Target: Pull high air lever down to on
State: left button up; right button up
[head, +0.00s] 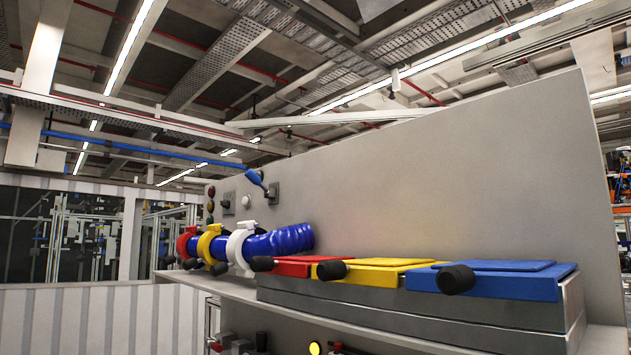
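A lever with a blue handle (256,180) is mounted on a small grey plate on the upright grey panel (450,170), left of the picture's middle. Its handle points up and to the left from the mount. It is the only wall-mounted lever that I can make out, and I cannot read any label beside it. Neither of my grippers is in view, and nothing is seen touching the lever.
Below the lever, a blue ribbed hose (285,241) with red, yellow and white clamps sits on a shelf (225,285). Red, yellow and blue lids (500,278) with black knobs lie to the right. Round indicators (210,205) are left of the lever.

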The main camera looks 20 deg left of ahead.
aim_at(250, 174)
jog(key=j+z, duration=0.2)
jog(key=j, duration=0.45)
jog(key=j+z, duration=0.2)
jog(key=j, duration=0.45)
jog(key=j+z, duration=0.2)
jog(key=j, duration=0.45)
jog(key=k+j+z, duration=0.2)
jog(key=j, duration=0.4)
